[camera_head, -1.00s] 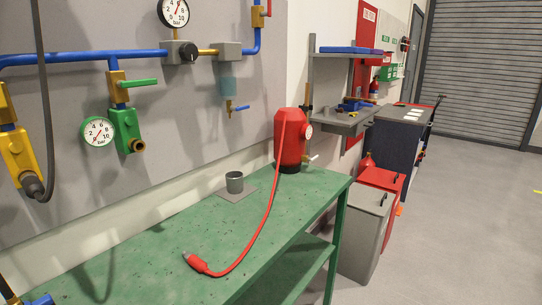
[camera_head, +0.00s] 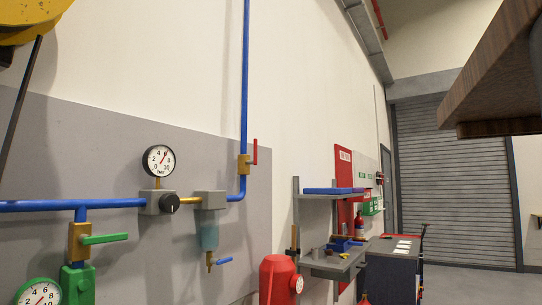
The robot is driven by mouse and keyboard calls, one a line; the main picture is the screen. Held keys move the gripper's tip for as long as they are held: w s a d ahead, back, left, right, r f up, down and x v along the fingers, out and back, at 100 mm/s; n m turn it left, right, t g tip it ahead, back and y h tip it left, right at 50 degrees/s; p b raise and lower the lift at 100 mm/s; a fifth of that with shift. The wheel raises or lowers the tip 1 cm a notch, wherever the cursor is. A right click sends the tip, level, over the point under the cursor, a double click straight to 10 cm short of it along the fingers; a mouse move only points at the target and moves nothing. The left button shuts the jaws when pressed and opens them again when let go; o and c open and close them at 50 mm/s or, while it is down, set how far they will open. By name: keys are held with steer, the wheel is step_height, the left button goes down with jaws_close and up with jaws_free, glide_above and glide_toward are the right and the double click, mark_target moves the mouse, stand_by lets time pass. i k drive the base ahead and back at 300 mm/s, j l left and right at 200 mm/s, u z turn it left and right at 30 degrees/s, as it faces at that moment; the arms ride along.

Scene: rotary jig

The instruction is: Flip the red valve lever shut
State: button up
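The red valve lever (camera_head: 255,151) stands upright, parallel to the blue vertical pipe (camera_head: 245,70) and just right of it. It is on a brass valve body (camera_head: 243,168) set in that pipe, above the bend where the pipe turns left. My gripper is not in view, and nothing touches the lever.
A green lever (camera_head: 104,238) points right on a lower valve at left. A pressure gauge (camera_head: 159,160), a filter bowl (camera_head: 209,236) and a blue lever (camera_head: 224,261) are near. A red tank (camera_head: 277,279) stands below. A brown wooden slab (camera_head: 500,75) juts in at upper right.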

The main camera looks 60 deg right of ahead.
mark_target(254, 161)
steer(key=i+l+z, duration=0.2)
steer(key=z, duration=0.2)
steer(key=i+l+z, duration=0.1)
steer(key=i+z, duration=0.55)
steer(key=z, duration=0.2)
